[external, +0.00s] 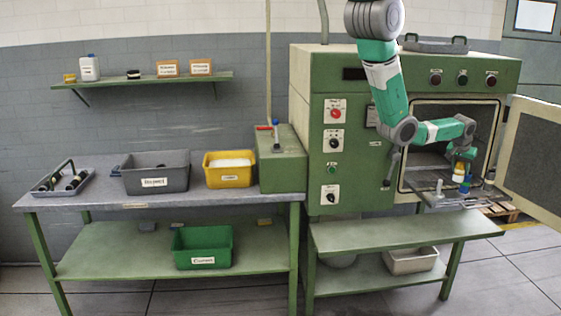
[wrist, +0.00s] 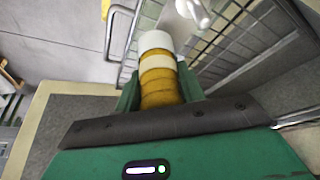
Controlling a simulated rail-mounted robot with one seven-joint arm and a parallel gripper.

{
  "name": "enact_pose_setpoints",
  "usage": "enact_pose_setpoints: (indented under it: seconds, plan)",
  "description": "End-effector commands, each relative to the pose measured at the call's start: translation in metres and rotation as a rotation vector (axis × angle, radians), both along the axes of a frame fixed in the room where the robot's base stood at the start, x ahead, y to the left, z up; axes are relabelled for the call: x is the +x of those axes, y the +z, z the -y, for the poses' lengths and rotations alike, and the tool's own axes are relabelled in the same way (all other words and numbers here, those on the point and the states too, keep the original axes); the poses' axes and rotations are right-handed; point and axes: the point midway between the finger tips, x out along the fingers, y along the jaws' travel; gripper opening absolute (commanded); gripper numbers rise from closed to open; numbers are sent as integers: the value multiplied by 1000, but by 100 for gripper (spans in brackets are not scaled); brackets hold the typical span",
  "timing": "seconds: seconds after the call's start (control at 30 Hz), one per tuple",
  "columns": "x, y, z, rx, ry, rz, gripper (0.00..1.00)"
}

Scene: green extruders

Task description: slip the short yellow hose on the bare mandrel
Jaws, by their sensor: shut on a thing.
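My gripper (external: 461,160) is in front of the open oven chamber, pointing down, shut on the short yellow hose (external: 459,170). In the wrist view the yellow hose (wrist: 160,87) sits between the green fingers, with a pale band around it and a white section at its far end. Whether that white section is part of the hose or something behind it I cannot tell. A pale upright mandrel (external: 439,187) stands on the rack, left of the hose. A white rod-like part (wrist: 193,13) shows beyond the hose in the wrist view. A blue piece (external: 465,186) stands on the rack just below the hose.
The wire rack (external: 455,200) extends from the oven opening. The oven door (external: 533,150) stands open at the right. A green bench (external: 400,232) lies below. A grey bin (external: 155,181) and a yellow bin (external: 229,179) stand on the left table.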

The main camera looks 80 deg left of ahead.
Motion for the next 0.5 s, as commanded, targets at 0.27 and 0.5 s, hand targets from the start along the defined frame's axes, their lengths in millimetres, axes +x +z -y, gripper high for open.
enact_pose_setpoints:
  seconds: [0.27, 0.5]
  plan:
    - [-35, 39, -56, -1, 128, -4, 10]
    - [-39, 35, -62, 0, 141, -4, 10]
